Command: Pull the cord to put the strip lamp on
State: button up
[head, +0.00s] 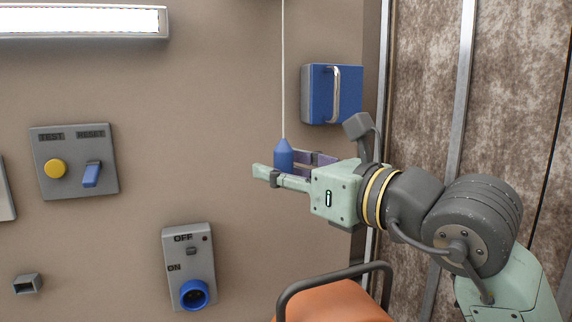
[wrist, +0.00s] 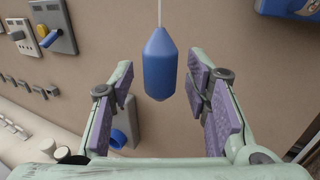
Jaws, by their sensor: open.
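The strip lamp (head: 85,20) on the wall at the upper left of the head view shows bright white, so it appears lit. A thin white cord (head: 283,70) hangs from above and ends in a blue pull (head: 283,155). My gripper (head: 280,170) is open at the height of the pull. In the wrist view the blue pull (wrist: 160,63) hangs upright between the spread purple finger pads, with gaps on both sides. My gripper in the wrist view (wrist: 162,105) holds nothing. The pull's lower edge is partly hidden by a finger in the head view.
A blue wall box with a metal handle (head: 332,94) is behind my wrist. A test/reset panel (head: 75,163) and an off/on socket panel (head: 189,266) are on the wall. An orange seat with a dark rail (head: 335,303) stands below my gripper.

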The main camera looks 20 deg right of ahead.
jog(key=b+v, duration=0.1)
jog(key=v, duration=0.7)
dwell(0.5)
dwell(0.4)
